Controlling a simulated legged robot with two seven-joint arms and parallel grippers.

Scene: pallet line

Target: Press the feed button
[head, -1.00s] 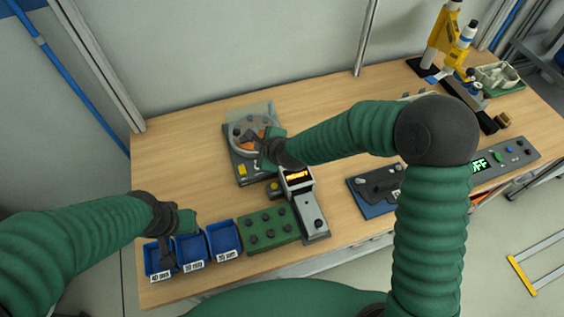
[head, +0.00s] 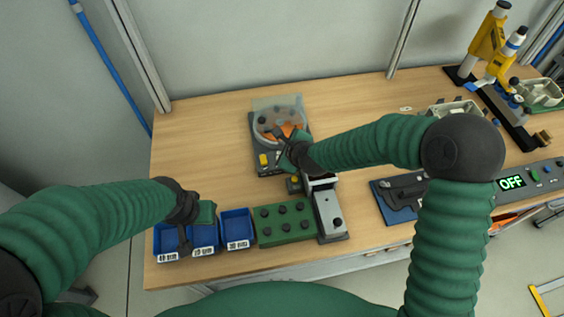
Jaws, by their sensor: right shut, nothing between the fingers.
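The feeder (head: 257,133) is a grey unit with a round bowl holding orange and dark pieces under a clear cover. A yellow button (head: 263,160) sits at the front left of its base; I take it for the feed button. My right gripper (head: 280,136) is shut and empty over the bowl's front right part, to the right of and beyond the yellow button. I cannot tell whether it touches the feeder. My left gripper (head: 184,243) hangs over the blue bins, its fingers pointing down; its opening is unclear.
Three labelled blue bins (head: 237,227) stand at the front left. A panel (head: 546,176) at right reads OFF. Bare table lies left of the feeder.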

